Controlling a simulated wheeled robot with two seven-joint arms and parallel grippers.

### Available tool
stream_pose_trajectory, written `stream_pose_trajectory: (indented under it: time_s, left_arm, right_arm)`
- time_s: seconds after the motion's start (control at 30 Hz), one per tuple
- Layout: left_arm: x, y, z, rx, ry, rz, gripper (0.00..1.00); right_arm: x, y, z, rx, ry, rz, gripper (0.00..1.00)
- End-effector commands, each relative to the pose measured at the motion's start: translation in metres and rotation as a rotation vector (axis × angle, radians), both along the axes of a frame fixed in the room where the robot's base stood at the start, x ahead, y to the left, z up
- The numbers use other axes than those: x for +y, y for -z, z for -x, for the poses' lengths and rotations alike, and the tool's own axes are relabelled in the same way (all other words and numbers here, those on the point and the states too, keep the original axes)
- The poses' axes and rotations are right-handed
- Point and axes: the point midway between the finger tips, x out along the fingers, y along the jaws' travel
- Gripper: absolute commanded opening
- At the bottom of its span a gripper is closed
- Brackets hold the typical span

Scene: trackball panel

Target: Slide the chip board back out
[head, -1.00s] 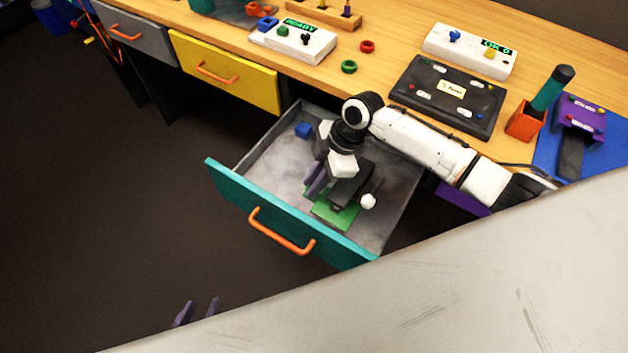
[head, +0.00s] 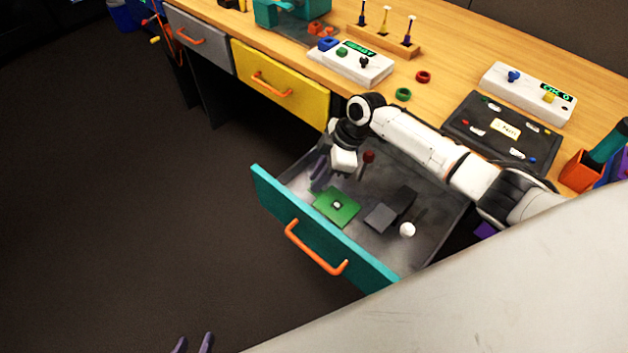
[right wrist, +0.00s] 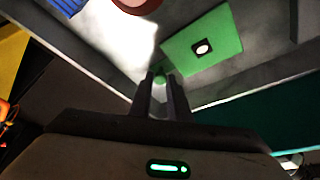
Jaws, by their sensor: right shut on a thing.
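The chip board (head: 337,207) is a flat green plate with a small dark-and-white chip. It lies in the open teal-fronted drawer, apart from the dark grey block (head: 381,217) to its right. My right gripper (head: 317,184) is at the board's left end, low in the drawer. In the right wrist view its fingers (right wrist: 162,80) are close together at a small green piece beside the board (right wrist: 202,46), which appears to be its edge or tab. My left gripper (head: 193,344) shows only as two purple fingertips, spread apart and empty, at the bottom edge.
The drawer front (head: 270,196) has an orange handle (head: 316,248). The wooden desk (head: 440,75) with panels lies behind my right arm. Open floor is at left.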

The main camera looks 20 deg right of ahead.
Motion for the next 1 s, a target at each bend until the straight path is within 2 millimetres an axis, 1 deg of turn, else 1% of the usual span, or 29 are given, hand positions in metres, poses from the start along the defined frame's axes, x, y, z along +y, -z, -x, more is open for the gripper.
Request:
stream_pose_trajectory:
  time_s: [0.03, 0.1, 0.13, 0.2, 0.23, 0.47, 0.57, 0.67, 1.0]
  left_arm:
    - [0.000, 0.000, -0.001, -0.002, 0.001, 0.001, 0.35]
    - [-0.001, -0.001, -0.002, -0.005, 0.001, 0.001, 0.35]
    - [-0.001, -0.002, -0.003, -0.007, 0.001, 0.001, 0.35]
    - [-0.001, -0.003, -0.005, -0.010, 0.001, 0.001, 0.35]
    - [-0.001, -0.003, -0.006, -0.012, 0.001, 0.002, 0.35]
    - [-0.001, -0.005, -0.010, -0.019, 0.001, 0.002, 0.35]
    - [-0.001, -0.005, -0.010, -0.019, 0.000, 0.003, 0.35]
    - [-0.001, -0.007, -0.009, -0.018, 0.000, 0.002, 0.35]
    - [0.000, -0.008, -0.004, -0.009, -0.004, 0.003, 0.35]
  right_arm:
    - [0.002, -0.002, -0.004, -0.011, 0.003, -0.003, 0.00]
    - [0.003, -0.002, -0.004, -0.011, 0.000, -0.004, 0.00]
    - [0.004, -0.002, -0.004, -0.011, -0.001, -0.004, 0.22]
    - [0.004, -0.002, -0.004, -0.010, -0.001, -0.004, 0.33]
    - [0.004, -0.002, -0.004, -0.009, -0.001, -0.004, 0.35]
    - [0.003, -0.001, -0.003, -0.006, -0.003, -0.003, 0.35]
    - [0.002, -0.004, -0.002, -0.007, -0.003, -0.003, 0.35]
    - [-0.002, -0.015, -0.001, -0.009, -0.003, -0.003, 0.35]
    - [-0.025, -0.074, 0.008, -0.010, -0.003, -0.002, 0.35]
